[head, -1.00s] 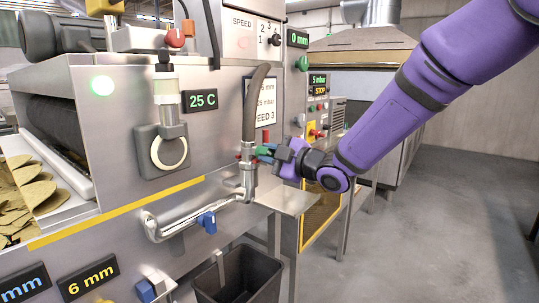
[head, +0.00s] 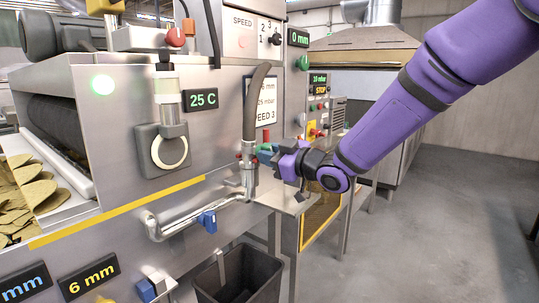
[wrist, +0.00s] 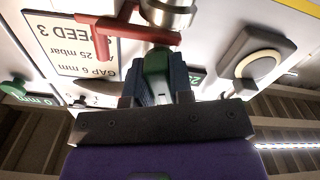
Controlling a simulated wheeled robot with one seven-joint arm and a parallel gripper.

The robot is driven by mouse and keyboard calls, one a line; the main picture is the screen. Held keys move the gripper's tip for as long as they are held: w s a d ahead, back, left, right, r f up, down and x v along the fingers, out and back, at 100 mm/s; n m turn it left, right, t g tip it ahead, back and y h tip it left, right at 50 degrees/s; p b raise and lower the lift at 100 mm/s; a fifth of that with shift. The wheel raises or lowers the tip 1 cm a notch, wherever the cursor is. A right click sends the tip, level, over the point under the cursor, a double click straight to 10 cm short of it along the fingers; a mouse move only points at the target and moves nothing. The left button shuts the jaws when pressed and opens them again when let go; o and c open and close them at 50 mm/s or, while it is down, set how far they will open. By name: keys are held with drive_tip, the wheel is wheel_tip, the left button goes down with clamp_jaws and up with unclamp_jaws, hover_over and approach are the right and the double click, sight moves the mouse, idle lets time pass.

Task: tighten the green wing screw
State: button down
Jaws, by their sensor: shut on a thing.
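The green wing screw (wrist: 157,62) shows in the wrist view between my two blue fingertips, under a metal pipe fitting. My gripper (wrist: 160,82) is shut on it; the far part of the screw is partly hidden by the fingers. In the head view the green wing screw (head: 265,147) shows as a small green patch beside the steel pipe joint. My gripper (head: 270,156) reaches it from the right.
A red handle (wrist: 125,30) sits close to my fingers in the wrist view. A dark hose (head: 255,100) rises from the pipe joint. A blue-handled valve (head: 207,221) and a black bin (head: 238,272) are below. The floor at the right is clear.

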idle(0.4)
drive_tip(key=c, duration=1)
unclamp_jaws()
drive_tip(key=v, duration=1.1)
